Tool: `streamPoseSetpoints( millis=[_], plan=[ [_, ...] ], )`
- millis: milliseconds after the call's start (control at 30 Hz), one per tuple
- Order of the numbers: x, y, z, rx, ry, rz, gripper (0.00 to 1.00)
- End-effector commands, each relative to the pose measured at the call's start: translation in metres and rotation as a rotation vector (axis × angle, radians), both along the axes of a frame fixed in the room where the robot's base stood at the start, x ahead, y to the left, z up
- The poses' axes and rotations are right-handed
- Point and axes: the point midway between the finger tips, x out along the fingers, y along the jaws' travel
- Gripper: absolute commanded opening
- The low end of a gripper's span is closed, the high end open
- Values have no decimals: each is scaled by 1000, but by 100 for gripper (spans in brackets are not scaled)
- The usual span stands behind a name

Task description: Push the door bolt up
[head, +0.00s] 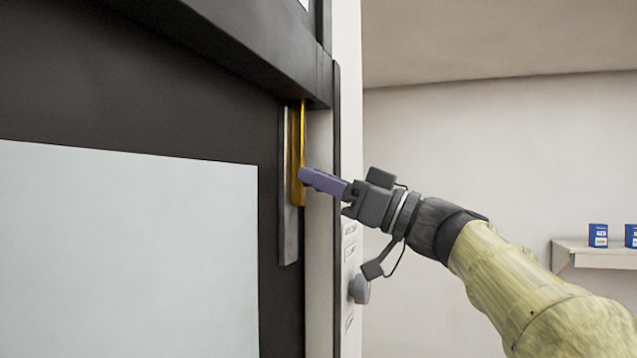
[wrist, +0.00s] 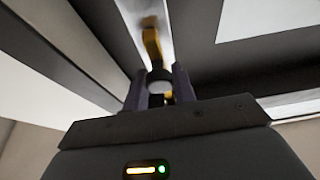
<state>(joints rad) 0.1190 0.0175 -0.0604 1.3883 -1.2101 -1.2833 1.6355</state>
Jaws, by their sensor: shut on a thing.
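The door bolt (head: 299,140) is a gold, upright bar on a grey metal plate (head: 290,235) near the right edge of the dark door (head: 150,100). Its upper end reaches the dark beam above the door. My gripper (head: 305,176) has purple fingers and comes in from the right at the bolt's lower end. In the wrist view, the gold bolt (wrist: 152,45) runs up and away from between my two fingers (wrist: 160,88). My gripper is shut on the bolt. The fingers partly hide the bolt's lower end.
A dark beam (head: 230,40) overhangs the door just above the bolt. A white panel (head: 130,250) covers much of the door. A round grey knob (head: 359,290) sits below my wrist. A shelf (head: 600,250) with blue boxes (head: 598,235) is at the far right.

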Motion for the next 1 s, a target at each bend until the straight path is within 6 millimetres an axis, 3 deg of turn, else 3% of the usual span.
streamPoseSetpoints(
  millis=[333,367,433,467,767,1000],
  plan=[
    [-3,-2,8,8,-10,-5,0],
    [-3,-2,8,9,-10,-5,30],
    [-3,-2,8,7,-9,-5,44],
    [-2,-2,7,7,-9,-5,46],
    [-1,-3,4,5,-4,-5,46],
    [-10,-23,-9,3,-5,-8,46]
  ],
)
